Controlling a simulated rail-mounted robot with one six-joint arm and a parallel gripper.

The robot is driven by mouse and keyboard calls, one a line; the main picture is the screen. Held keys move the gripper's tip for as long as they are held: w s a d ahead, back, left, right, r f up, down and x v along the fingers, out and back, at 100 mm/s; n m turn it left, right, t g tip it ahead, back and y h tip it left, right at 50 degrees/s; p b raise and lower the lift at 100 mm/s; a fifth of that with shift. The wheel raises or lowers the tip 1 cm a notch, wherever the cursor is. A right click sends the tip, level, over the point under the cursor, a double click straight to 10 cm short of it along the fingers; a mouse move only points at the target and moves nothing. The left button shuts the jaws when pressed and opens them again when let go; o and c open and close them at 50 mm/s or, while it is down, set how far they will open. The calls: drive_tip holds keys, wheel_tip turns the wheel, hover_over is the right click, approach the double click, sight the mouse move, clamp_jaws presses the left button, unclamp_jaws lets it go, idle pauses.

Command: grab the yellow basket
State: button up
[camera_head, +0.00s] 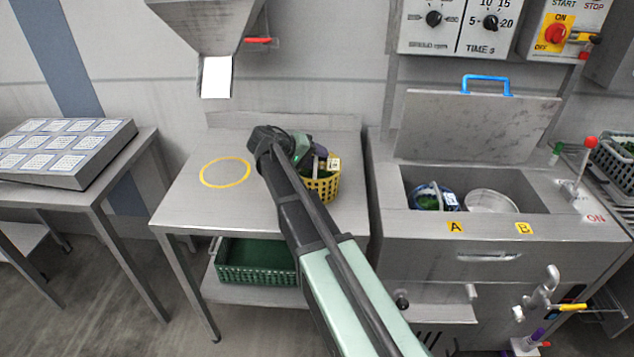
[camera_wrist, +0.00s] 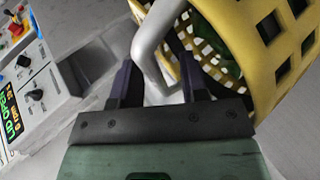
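The yellow basket (camera_head: 323,191) stands on the steel table, right of the yellow ring. My arm reaches over the table, and my gripper (camera_head: 316,158) is at the basket's upper left side, partly hidden by my wrist. In the wrist view, the basket (camera_wrist: 222,35) fills the upper right, with dark green contents behind its lattice. A pale grey-white handle (camera_wrist: 145,45) curves down from it between the fingers of my gripper (camera_wrist: 157,80). The fingers are apart, with visible room around the handle.
A yellow ring (camera_head: 225,172) marks the bare table top (camera_head: 190,195). A chute (camera_head: 216,77) hangs above. A green crate (camera_head: 255,275) sits on the lower shelf. At right, the wash basin (camera_head: 540,196) has its lid (camera_head: 475,125) raised.

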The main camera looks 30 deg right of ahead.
clamp_jaws()
idle(1.3)
